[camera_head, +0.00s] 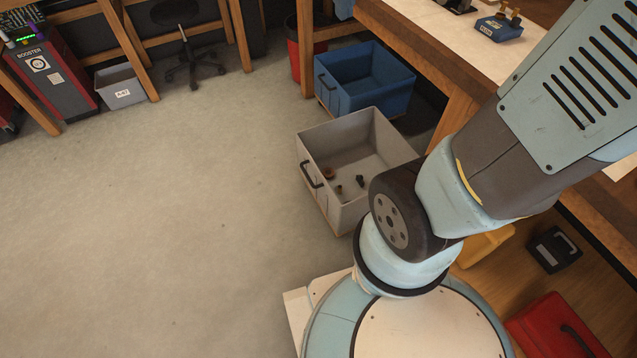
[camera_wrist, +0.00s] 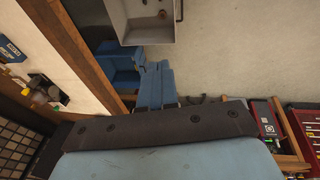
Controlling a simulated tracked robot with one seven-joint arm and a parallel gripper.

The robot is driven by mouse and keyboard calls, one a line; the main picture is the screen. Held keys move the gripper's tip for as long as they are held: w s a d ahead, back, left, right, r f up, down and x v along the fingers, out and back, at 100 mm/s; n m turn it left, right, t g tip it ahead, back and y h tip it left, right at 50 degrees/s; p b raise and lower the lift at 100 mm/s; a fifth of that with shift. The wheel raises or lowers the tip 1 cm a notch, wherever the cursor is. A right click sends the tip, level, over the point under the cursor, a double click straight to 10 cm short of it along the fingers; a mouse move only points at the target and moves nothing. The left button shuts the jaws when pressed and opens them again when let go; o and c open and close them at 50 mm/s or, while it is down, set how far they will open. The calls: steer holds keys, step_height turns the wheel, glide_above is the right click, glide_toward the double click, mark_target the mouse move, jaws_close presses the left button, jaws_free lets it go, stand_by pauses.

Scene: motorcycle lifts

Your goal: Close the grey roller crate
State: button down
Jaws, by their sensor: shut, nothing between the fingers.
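The grey roller crate (camera_head: 345,210) stands on the floor, out from under the workbench and beside the blue crate. Its top is open, with a dark handle (camera_head: 310,175) on its left side and a few small dark parts inside. In the wrist view the grey crate (camera_wrist: 150,35) is at the top, cut off by the edge. My gripper (camera_wrist: 158,66) shows in the wrist view as two blue fingers held together, shut and empty. In the picture its tips lie just below the crate; I cannot tell the distance. In the head view my arm hides the gripper.
A blue crate (camera_head: 345,100) sits farther back under the edge of the wooden workbench (camera_head: 410,35). A red bin (camera_head: 293,50) is behind it. A red case (camera_head: 555,325) lies at lower right. The floor left of the grey crate (camera_head: 170,200) is clear.

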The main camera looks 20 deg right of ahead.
steer(key=w+a+f+n+g+h, duration=0.1)
steer(key=w+a+f+n+h, duration=0.15)
steer(key=w+f, duration=0.55)
steer(key=w+a+f+n+g+h, duration=0.1)
steer(key=w+a+f+n, duration=0.25)
steer(key=f, duration=0.85)
steer(key=w+a+f+n+g+h, duration=0.15)
steer(key=w+a+f, duration=0.25)
steer(key=w+f, duration=0.45)
steer(key=n+t+h, duration=0.3)
steer(key=n+h, duration=0.2)
steer(key=n, duration=0.5)
glide_toward(326, 185)
steer(key=x, duration=0.5)
steer(key=shift+f, duration=0.3)
steer(key=shift+w+d, duration=0.1)
steer(key=shift+d, duration=0.4)
